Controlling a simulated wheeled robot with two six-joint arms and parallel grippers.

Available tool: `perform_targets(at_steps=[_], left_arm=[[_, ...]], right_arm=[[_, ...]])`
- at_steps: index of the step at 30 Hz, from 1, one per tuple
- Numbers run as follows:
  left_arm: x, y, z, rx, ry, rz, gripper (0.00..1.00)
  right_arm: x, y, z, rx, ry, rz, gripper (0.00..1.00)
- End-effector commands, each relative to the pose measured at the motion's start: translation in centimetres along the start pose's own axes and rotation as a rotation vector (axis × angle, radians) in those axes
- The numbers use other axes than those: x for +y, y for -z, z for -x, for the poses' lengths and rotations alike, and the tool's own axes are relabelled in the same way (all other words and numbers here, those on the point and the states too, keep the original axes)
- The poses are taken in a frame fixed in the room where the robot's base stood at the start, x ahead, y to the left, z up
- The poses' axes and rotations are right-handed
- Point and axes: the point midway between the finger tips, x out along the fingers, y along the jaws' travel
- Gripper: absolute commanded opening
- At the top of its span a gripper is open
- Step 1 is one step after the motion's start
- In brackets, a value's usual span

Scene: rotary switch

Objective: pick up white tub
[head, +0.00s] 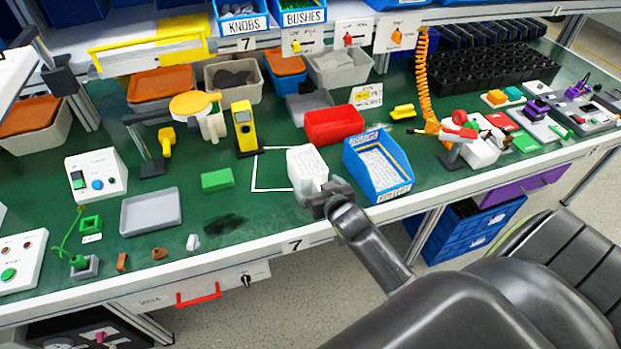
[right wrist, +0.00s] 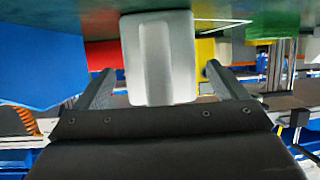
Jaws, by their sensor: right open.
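The white tub (head: 306,166) stands on the green bench top, at the right side of a white outlined square. My right gripper (head: 325,194) is at the near side of the tub in the head view. In the right wrist view the tub (right wrist: 158,58) is between the two spread fingers of my right gripper (right wrist: 158,88), with a gap visible on each side. The fingers are open. The fingertips are partly hidden behind the tub in the head view. My left gripper is not in view.
A blue rollers bin (head: 378,168) stands close to the right of the tub. A red bin (head: 334,124) is behind it. A yellow meter (head: 244,127) and a green block (head: 217,180) are to the left. The bench's front edge is near my right arm.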

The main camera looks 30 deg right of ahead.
Motion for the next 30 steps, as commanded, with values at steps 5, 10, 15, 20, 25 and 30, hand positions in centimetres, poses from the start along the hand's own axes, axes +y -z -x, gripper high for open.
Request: perform_targets(at_steps=[5, 10, 15, 20, 25, 30], left_arm=[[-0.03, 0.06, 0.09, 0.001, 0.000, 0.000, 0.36], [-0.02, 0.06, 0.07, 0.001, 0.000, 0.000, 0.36], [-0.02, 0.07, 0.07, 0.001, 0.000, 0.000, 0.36], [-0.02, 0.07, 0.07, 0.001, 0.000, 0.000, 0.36], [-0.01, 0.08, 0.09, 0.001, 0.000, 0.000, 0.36], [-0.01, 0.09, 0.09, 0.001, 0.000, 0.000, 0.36]], right_arm=[[-0.01, -0.01, -1.07, 0.000, 0.001, 0.000, 0.93], [0.00, -0.05, -1.13, 0.000, 0.000, 0.000, 0.93], [0.00, -0.05, -1.12, 0.000, 0.000, 0.000, 0.80], [0.00, -0.05, -1.11, 0.000, 0.000, 0.000, 0.59], [-0.04, 0.13, -1.10, 0.004, 0.002, 0.001, 0.51], [-0.04, 0.46, -0.99, 0.006, 0.002, 0.001, 0.51]])
